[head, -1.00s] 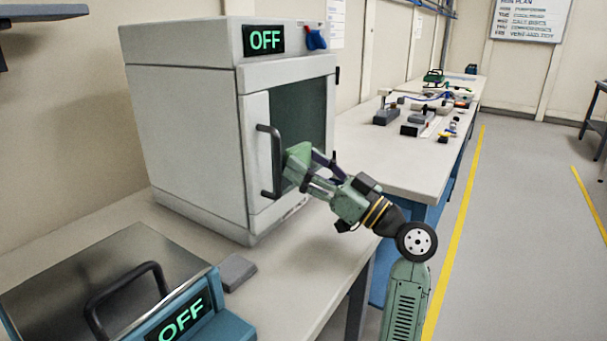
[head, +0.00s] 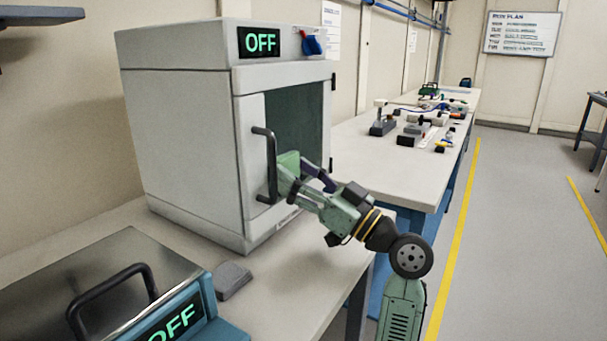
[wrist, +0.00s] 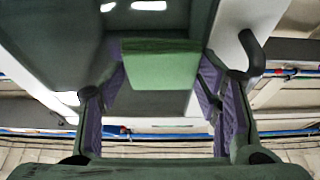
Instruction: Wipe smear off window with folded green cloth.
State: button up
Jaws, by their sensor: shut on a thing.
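The window (head: 312,108) is a dark pane in the door of a grey cabinet. My gripper (head: 291,177) is at its lower left part, just right of the black door handle (head: 270,165). The gripper is shut on the folded green cloth (head: 288,160), which shows between the fingers in the wrist view (wrist: 160,68). The cloth is at the pane; I cannot tell for sure that it touches. The dark pane also shows in the wrist view (wrist: 150,18). I cannot make out a smear; the cloth and gripper hide part of the glass.
The cabinet (head: 185,130) shows an OFF sign on top. A blue unit (head: 205,330) with a black handle and another OFF sign stands front left. A grey block (head: 232,280) lies beside it. A second bench (head: 370,160) behind holds several tools. The floor at right is clear.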

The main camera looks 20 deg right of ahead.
jog(key=shift+s, duration=0.1)
jog(key=shift+s+d+b, duration=0.45)
jog(key=shift+s+d, duration=0.5)
jog(key=shift+s, duration=0.25)
jog(key=shift+s+d+b, duration=0.4)
jog(key=shift+s+d, duration=0.5)
jog(key=shift+s, duration=0.25)
jog(key=shift+s, duration=0.1)
jog(key=shift+s+d+b, duration=0.7)
jog(key=shift+s+d, duration=0.2)
jog(key=shift+s, duration=0.15)
jog(key=shift+w+a+b, duration=0.3)
jog(key=shift+w+a, duration=0.8)
jog(key=shift+w, duration=0.3)
jog(key=shift+w+a+b, duration=0.3)
jog(key=shift+w+a, duration=0.8)
jog(key=shift+w, duration=0.3)
jog(key=shift+w+a, duration=0.6)
jog(key=shift+w, duration=0.15)
jog(key=shift+d, duration=0.1)
